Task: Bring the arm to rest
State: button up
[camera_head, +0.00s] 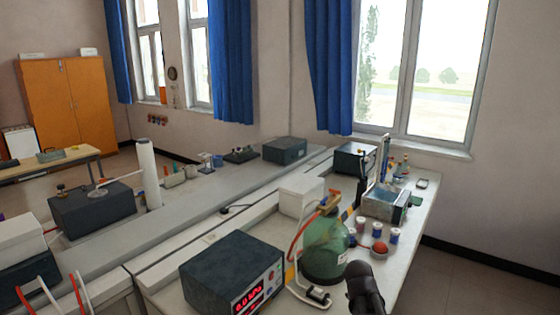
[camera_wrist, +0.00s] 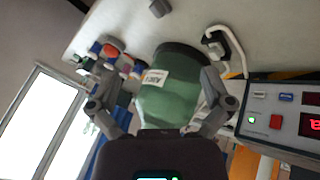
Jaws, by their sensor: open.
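My gripper (camera_wrist: 158,100) shows in the wrist view with its two grey fingers spread wide, one on each side. A green bottle (camera_wrist: 168,100) with a white label and a dark base shows between the fingers in that picture. I cannot tell how far it is from them, and I see no grip on it. In the head view the green bottle (camera_head: 325,250) stands upright on the bench, with an orange-red hose at its top. A dark rounded shape (camera_head: 365,288) at the bottom edge may be part of my arm.
A dark box with a red display (camera_head: 232,272) stands left of the bottle; it also shows in the wrist view (camera_wrist: 280,120). Small cups (camera_head: 378,229), a red ball (camera_head: 380,250) and a grey apparatus (camera_head: 384,204) stand to the right. A white box (camera_head: 301,194) is behind the bottle.

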jog(key=s+a+f+m+g+y, duration=0.1)
jog(key=s+a+g, duration=0.2)
jog(key=s, duration=0.4)
jog(key=s+a+f+m+g+y, duration=0.2)
jog(key=s+a, duration=0.3)
jog(key=s, duration=0.2)
jog(key=shift+s+a+g, duration=0.15)
jog(key=shift+s+g, duration=0.25)
